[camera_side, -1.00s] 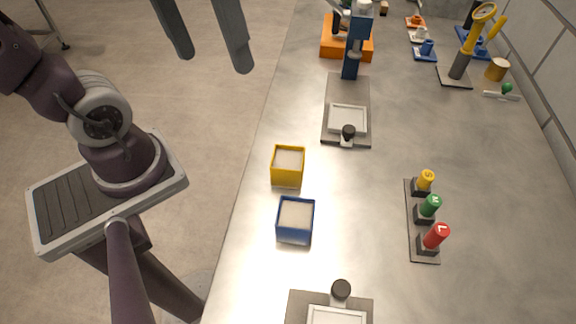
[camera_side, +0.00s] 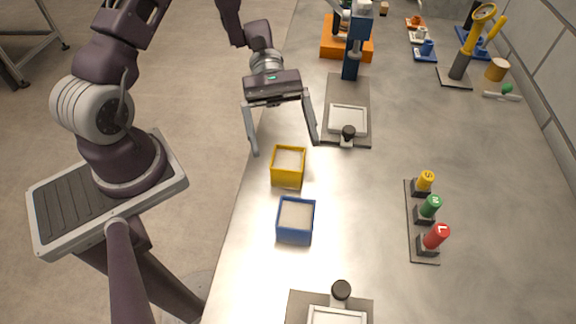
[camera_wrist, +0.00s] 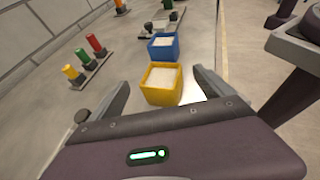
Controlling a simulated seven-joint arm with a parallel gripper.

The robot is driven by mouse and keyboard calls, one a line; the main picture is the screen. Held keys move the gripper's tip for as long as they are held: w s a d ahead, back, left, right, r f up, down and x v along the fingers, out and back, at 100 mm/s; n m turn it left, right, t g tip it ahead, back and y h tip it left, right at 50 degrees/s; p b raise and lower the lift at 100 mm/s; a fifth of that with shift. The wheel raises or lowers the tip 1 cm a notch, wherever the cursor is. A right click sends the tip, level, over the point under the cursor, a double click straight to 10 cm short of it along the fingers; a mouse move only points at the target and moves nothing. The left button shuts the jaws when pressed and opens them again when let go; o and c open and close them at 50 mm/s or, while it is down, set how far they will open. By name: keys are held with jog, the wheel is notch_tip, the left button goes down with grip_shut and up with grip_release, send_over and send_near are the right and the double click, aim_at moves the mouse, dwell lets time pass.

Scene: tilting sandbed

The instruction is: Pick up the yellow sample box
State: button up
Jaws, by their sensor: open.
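The yellow sample box (camera_side: 288,172) is an open-topped box filled with pale material. It stands upright on the metal table near its left edge. My gripper (camera_side: 285,149) is open and empty above the box, with its two fingers spread apart, pointing down. In the wrist view the yellow box (camera_wrist: 162,97) lies ahead of the gap between the fingers (camera_wrist: 160,88), apart from both. The blue sample box (camera_side: 295,229) stands nearer the camera in the side view and also shows beyond the yellow one in the wrist view (camera_wrist: 163,53).
A dark plate with a pale tray (camera_side: 347,119) and a black knob lies behind the gripper. Yellow, green and red pegs stand on a strip (camera_side: 424,244) at right. The blue column (camera_side: 352,62) rises at the back. The middle of the table is clear.

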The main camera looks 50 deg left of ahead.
aim_at(290, 174)
jog(key=x, duration=0.7)
jog(key=shift+s+f, duration=0.15)
jog(key=shift+s, duration=0.1)
jog(key=c, duration=1.6)
